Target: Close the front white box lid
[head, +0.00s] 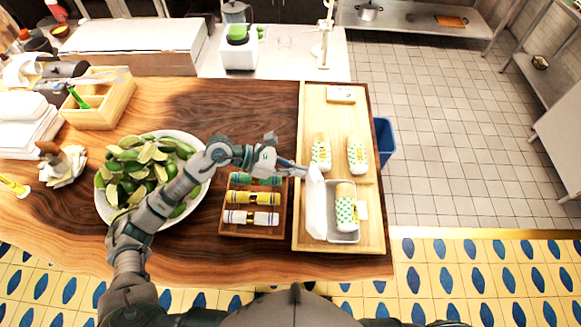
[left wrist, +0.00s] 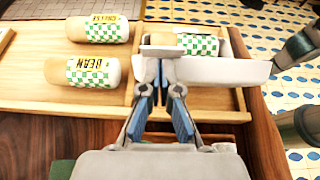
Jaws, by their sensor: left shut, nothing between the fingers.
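The front white box (head: 343,238) sits in the near part of the wooden tray with a wrapped roll (head: 345,205) inside. Its white lid (head: 316,203) stands open, roughly upright, on the box's left side. The lid also shows in the left wrist view (left wrist: 225,71), partly hiding the box and roll behind it. My left gripper (head: 300,171) is shut and empty at the lid's far upper corner. In the left wrist view its fingertips (left wrist: 160,70) overlap the lid; I cannot tell whether they touch it. My right gripper is not in view.
The wooden tray (head: 375,228) also holds two wrapped rolls (head: 321,152) (head: 357,155) and a small white box (head: 341,94) at its far end. A rack of rolled cloths (head: 228,205) and a bowl of limes (head: 103,210) lie left, under my left arm.

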